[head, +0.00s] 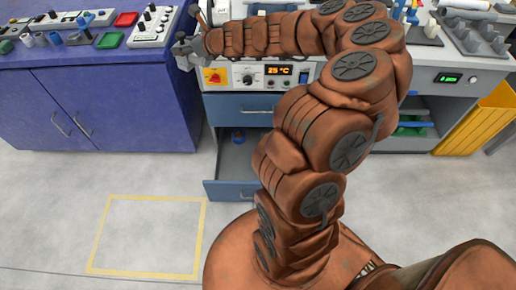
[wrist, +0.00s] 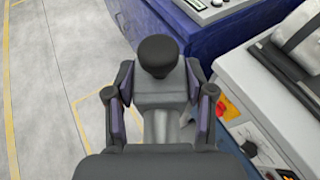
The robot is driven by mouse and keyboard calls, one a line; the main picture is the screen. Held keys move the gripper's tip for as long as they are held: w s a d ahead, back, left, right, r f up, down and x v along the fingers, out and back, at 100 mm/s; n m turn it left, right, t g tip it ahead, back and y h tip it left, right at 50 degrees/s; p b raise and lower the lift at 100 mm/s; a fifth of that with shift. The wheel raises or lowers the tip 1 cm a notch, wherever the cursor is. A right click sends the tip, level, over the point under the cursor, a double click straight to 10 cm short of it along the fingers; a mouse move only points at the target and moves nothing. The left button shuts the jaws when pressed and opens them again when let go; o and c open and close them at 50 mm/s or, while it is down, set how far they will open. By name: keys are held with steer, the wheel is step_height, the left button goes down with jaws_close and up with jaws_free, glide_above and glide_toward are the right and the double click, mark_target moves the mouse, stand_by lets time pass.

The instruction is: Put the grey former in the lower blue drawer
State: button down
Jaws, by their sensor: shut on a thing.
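My gripper (head: 186,50) is at the end of my outstretched arm, by the gap between the purple-blue cabinet and the grey workbench. In the wrist view my gripper (wrist: 160,103) is shut on the grey former (wrist: 160,88), a grey block with a dark rounded knob at its far end. The former is held in the air; the head view shows it only small. The lower blue drawer (head: 228,190) is pulled out below the bench, its right part hidden behind my arm.
The upper blue drawer (head: 240,108) looks shut. A control panel (head: 250,75) with a lit display is above it. The purple-blue cabinet (head: 110,108) carries red and green trays and knobs. A yellow bin (head: 478,122) stands right. Floor at the left is clear inside a yellow outline (head: 150,198).

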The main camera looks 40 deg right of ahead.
steer(key=s+d+f+n+y+b, duration=0.1)
steer(key=d+f+b, duration=0.4)
steer(key=f, duration=0.8)
steer(key=s+d+f+n+g+y+b, duration=0.1)
steer(key=d+f+b, duration=0.4)
steer(key=f, duration=0.7)
steer(key=s+d+f+b, duration=0.2)
steer(key=d+f+b, duration=0.3)
steer(key=f, duration=0.8)
steer(key=shift+s+a+f+n+g+y+b, duration=0.25)
steer(key=shift+s+f+n+g+y+b, duration=0.65)
steer(key=shift+f+b, duration=4.4)
steer(key=shift+s+a+f+n+g+y+b, duration=0.1)
steer(key=shift+s+a+f+n+y+b, duration=0.9)
steer(key=shift+f, duration=7.7)
steer(key=shift+s+d+f+n+g+y+b, duration=0.3)
steer(key=shift+s+f+b, duration=1.2)
steer(key=shift+f+b, duration=4.15)
step_height(320, 180, down, 3)
steer(key=p, duration=0.2)
steer(key=shift+d+p, duration=0.1)
steer(key=shift+p, duration=0.2)
steer(key=shift+c, duration=2)
jaws_free()
